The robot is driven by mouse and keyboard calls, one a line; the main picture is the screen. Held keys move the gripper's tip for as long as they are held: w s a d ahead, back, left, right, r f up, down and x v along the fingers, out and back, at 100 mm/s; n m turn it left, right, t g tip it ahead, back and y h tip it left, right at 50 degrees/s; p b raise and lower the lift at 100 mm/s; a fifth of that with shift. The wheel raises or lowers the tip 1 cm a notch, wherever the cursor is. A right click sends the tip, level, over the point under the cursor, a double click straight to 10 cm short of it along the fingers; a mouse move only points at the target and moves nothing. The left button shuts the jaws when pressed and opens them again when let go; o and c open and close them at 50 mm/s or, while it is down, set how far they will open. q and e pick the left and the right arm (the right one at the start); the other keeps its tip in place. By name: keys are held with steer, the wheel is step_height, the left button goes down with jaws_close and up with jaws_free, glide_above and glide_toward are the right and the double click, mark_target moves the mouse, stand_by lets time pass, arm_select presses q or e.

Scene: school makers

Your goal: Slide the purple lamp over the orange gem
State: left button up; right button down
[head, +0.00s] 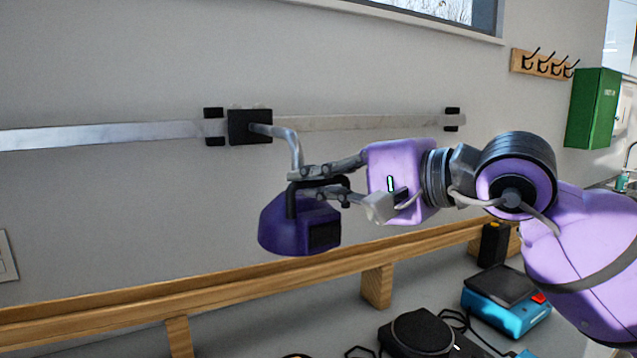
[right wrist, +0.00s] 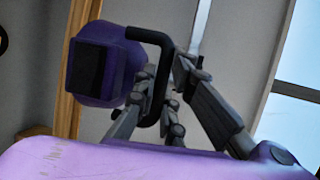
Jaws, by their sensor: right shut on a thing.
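The purple lamp (head: 285,226) hangs below a grey bent arm from a black slider block (head: 249,127) on a metal wall rail (head: 345,123). It has a black handle and a dark square face, which also show in the right wrist view, where the purple lamp (right wrist: 97,62) is at upper left. My right gripper (head: 308,183) comes in from the right and is shut on the lamp's black handle (right wrist: 157,75), its fingers around it. The orange gem is not seen in either view. My left gripper is not in view.
Black end stops (head: 452,119) sit on the rail. A wooden ledge (head: 235,273) runs along the wall below the lamp. On the bench are a blue scale-like device (head: 508,312), a black round device (head: 421,332) and cables. A green box (head: 593,108) is on the right wall.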

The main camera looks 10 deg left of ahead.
steer(key=shift+f, duration=0.15)
steer(key=c, duration=1.8)
jaws_free()
steer(key=v, duration=1.2)
